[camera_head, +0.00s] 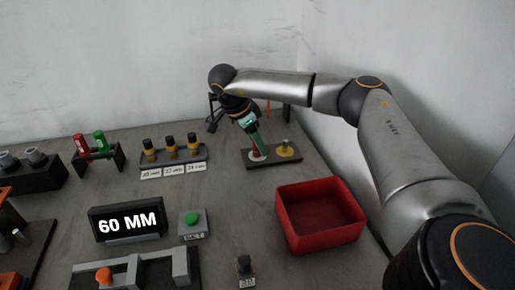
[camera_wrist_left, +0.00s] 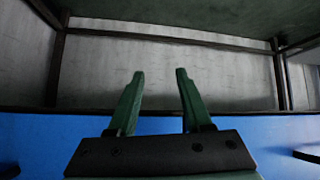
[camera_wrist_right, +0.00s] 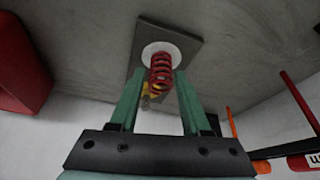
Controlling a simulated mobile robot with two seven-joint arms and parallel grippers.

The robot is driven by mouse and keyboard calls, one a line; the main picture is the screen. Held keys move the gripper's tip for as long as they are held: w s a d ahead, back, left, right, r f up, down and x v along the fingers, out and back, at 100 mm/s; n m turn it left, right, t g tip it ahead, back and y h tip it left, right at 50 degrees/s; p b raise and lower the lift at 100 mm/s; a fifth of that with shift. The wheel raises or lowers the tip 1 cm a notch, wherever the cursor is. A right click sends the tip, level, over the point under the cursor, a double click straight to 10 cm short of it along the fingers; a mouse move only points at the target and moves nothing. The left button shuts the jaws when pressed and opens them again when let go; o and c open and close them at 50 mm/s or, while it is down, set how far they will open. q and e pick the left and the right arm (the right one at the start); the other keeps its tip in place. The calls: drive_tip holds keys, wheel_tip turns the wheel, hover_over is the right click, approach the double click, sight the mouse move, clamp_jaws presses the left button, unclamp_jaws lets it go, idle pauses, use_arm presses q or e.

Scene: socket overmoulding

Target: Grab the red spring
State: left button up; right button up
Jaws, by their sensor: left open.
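The red spring (camera_wrist_right: 161,72) stands on a white disc on a dark base plate (camera_wrist_right: 188,48) in the right wrist view. My right gripper (camera_wrist_right: 159,76) has its green fingers apart, one on each side of the spring, with the spring showing between the tips. A narrow gap seems to lie on each side; contact is not clear. In the head view my right gripper (camera_head: 257,150) points down at the plate and mostly hides the spring. My left gripper (camera_wrist_left: 158,75) is open and empty, seen only in the left wrist view.
A yellow spring (camera_head: 285,149) stands beside it on the same plate. A red bin (camera_head: 321,215) is in front. A rack of black-and-yellow parts (camera_head: 173,153), a red and green pair on a stand (camera_head: 98,158) and a "60 MM" display (camera_head: 128,223) lie left.

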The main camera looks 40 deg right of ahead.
clamp_jaws()
idle(0.4)
